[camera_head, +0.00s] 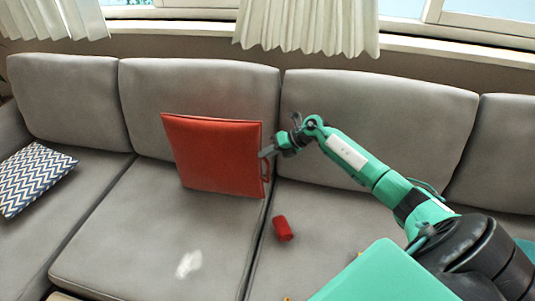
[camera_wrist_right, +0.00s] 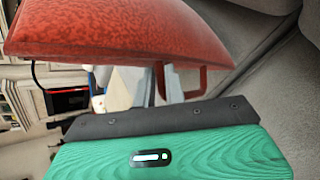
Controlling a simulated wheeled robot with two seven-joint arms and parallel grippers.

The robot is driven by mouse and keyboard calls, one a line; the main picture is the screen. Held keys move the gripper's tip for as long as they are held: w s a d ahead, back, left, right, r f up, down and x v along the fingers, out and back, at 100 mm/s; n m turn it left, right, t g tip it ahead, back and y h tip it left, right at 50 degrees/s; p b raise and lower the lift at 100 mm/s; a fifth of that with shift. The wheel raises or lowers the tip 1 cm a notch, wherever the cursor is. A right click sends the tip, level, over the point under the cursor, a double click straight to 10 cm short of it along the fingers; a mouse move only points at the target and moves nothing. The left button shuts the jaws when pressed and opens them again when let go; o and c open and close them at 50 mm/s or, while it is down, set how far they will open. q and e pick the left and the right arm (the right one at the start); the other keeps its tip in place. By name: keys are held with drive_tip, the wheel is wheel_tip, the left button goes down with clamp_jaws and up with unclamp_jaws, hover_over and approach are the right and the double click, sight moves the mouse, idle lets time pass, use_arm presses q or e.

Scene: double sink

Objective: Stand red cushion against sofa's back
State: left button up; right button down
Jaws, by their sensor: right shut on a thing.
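The red cushion (camera_head: 213,155) is upright, slightly tilted, in front of the grey sofa's back (camera_head: 200,88), over the middle seat. Its lower edge is at or just above the seat; I cannot tell whether it touches the seat or the back. My right gripper (camera_head: 266,152) is shut on the cushion at its right edge, beside a red loop handle. In the right wrist view the cushion (camera_wrist_right: 130,28) fills the top and the red loop (camera_wrist_right: 190,92) shows past the fingers, which it partly hides. My left gripper is not in view.
A small red cylinder (camera_head: 282,228) lies on the seat right of the cushion. A zigzag-patterned cushion (camera_head: 35,180) lies at the far left. A small white item or patch (camera_head: 188,263) is on the middle seat's front. White curtains (camera_head: 308,25) hang behind.

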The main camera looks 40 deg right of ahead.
drive_tip(key=c, duration=1.4)
unclamp_jaws()
